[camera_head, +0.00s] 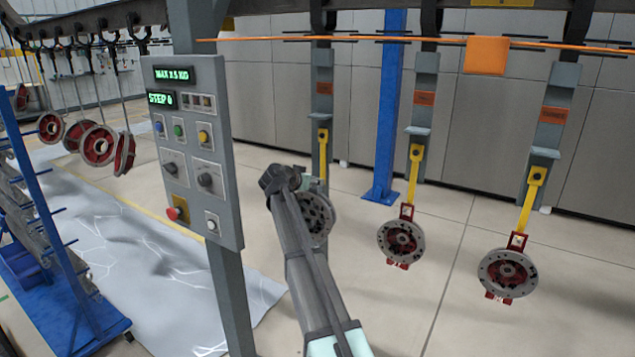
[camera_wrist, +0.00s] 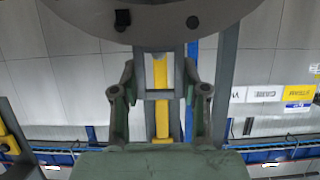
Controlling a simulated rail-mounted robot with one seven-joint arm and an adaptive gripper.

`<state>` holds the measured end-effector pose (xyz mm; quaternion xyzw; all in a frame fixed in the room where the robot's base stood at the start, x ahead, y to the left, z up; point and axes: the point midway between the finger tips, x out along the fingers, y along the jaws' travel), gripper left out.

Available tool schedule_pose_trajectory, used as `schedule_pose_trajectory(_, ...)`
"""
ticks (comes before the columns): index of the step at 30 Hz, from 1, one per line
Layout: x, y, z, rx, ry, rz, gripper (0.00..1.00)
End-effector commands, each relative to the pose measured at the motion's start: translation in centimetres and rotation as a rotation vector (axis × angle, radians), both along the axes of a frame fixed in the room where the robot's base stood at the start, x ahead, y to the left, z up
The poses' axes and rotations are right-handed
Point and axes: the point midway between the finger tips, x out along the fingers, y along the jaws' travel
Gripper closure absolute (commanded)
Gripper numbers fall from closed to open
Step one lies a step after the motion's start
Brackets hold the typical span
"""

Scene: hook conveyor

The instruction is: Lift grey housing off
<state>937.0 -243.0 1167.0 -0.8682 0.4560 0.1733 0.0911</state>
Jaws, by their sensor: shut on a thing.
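The grey housing (camera_head: 318,217) hangs below a yellow hook bar (camera_head: 323,150) on the nearest hanger, behind the end of my arm. My gripper (camera_wrist: 160,68) is at this housing and its fingers are mostly hidden by my wrist in the head view. In the wrist view the round grey housing (camera_wrist: 150,22) fills the top edge, at the tips of my two fingers. The yellow bar (camera_wrist: 161,120) passes between the fingers. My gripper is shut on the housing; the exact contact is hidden.
Two more hangers carry red parts with grey discs (camera_head: 401,241) (camera_head: 507,273) to the right. A control panel (camera_head: 190,150) on a post stands left of my arm. A blue column (camera_head: 388,110) stands behind.

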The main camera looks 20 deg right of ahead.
Motion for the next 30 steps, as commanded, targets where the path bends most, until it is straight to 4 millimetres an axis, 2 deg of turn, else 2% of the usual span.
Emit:
schedule_pose_trajectory(9, -4.4, 6.1, -0.2, -0.005, -0.004, 0.004, 1.00)
schedule_pose_trajectory(15, -6.3, 8.9, -0.1, -0.003, -0.002, 0.002, 1.00)
schedule_pose_trajectory(22, -7.3, 10.6, 0.0, -0.004, -0.002, 0.001, 1.00)
schedule_pose_trajectory(30, -7.6, 11.0, -0.7, -0.004, -0.002, 0.000, 1.00)
